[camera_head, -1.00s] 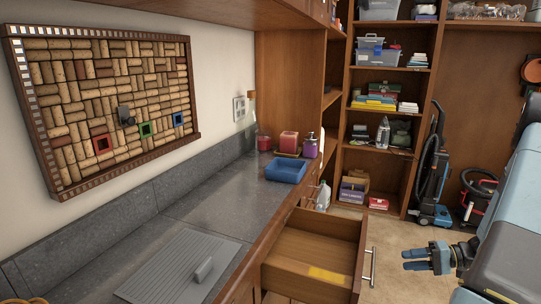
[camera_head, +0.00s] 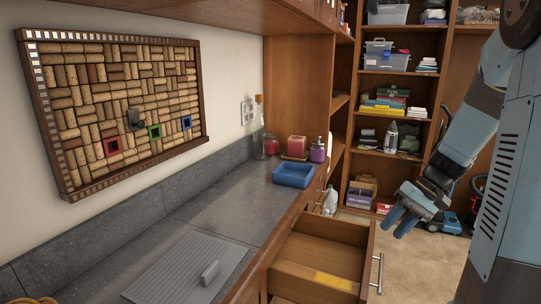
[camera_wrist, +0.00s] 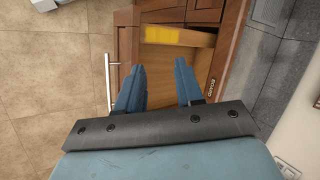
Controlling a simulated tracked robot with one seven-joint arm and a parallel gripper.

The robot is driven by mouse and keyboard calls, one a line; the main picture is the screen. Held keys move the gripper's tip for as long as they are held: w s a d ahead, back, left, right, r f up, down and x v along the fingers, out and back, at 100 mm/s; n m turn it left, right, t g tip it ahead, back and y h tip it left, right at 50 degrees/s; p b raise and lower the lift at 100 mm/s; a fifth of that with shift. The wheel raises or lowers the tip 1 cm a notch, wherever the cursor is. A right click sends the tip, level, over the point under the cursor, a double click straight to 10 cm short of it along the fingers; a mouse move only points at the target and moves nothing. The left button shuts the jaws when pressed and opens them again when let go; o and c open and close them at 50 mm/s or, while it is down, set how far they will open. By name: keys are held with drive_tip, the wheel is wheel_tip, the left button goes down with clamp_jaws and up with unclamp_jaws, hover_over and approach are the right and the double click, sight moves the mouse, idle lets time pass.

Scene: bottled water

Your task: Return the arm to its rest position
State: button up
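My gripper (camera_head: 396,218) hangs at the right of the head view, in the air to the right of the open drawer, with my blue arm bent above it. In the wrist view my gripper (camera_wrist: 160,80) shows two blue fingers held apart with nothing between them. The gripper touches nothing that I can see.
A grey counter (camera_head: 215,215) runs along the left wall, with a blue tray (camera_head: 293,174), a grey panel with a handle (camera_head: 190,272) and small jars. A wooden shelf unit (camera_head: 385,150) stands at the back, with a bottle (camera_head: 391,137). Tiled floor lies open right of the drawer.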

drive_tip(key=s+a+r+t+h, duration=0.3)
drive_tip(key=s+a+r, duration=0.1)
drive_tip(key=s+r, duration=0.3)
drive_tip(key=s+a+r+t+h, duration=0.3)
drive_tip(key=s+a+r, duration=0.1)
drive_tip(key=s+r, duration=0.3)
drive_tip(key=shift+s+a+r+n+h, duration=0.2)
drive_tip(key=shift+s+r+n+h, duration=0.1)
drive_tip(key=shift+s+n, duration=0.15)
